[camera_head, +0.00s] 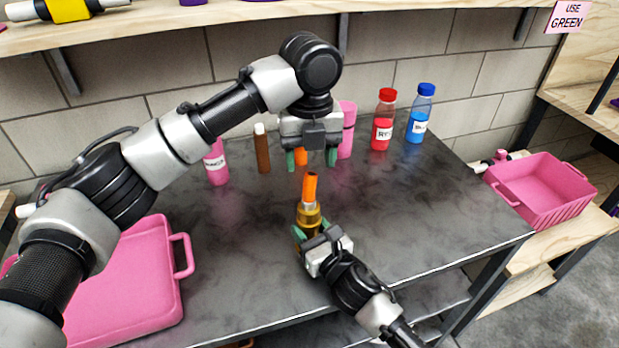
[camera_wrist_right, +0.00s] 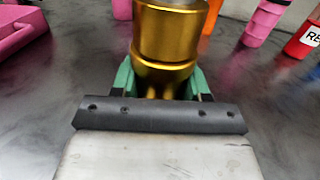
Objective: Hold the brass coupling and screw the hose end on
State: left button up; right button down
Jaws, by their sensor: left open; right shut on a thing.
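The brass coupling (camera_head: 308,217) stands upright over the middle of the dark table. It also fills the top centre of the right wrist view (camera_wrist_right: 168,45). My right gripper (camera_head: 312,236) is shut on its lower part, green fingertips on both sides. The hose end (camera_head: 310,188), an orange stub with a silver collar, stands upright at the top of the coupling. I cannot tell whether its thread is engaged. My left gripper (camera_head: 311,158) is open, fingers pointing down, above and beyond the hose end and apart from it.
An orange thing (camera_head: 300,156) shows behind my left gripper's fingers. A pink bottle (camera_head: 216,163), brown bottle (camera_head: 262,149), pink tumbler (camera_head: 347,130), red bottle (camera_head: 384,119) and blue bottle (camera_head: 420,113) stand along the back. A pink tray (camera_head: 150,290) lies left; a pink crate (camera_head: 540,205) is right.

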pick_arm(q)
jog(key=shift+r, duration=1.75)
pick_arm(e)
jog(key=shift+c, duration=2.4)
grip_release()
jog(key=shift+s+d, duration=0.1)
pick_arm(q)
jog(key=shift+f+b, duration=0.35)
jog(key=shift+b, duration=0.05)
pick_arm(e)
jog(key=v, duration=1)
jog(key=shift+s+d, duration=0.15)
jog(key=shift+s, duration=0.1)
jog(key=shift+f, duration=0.1)
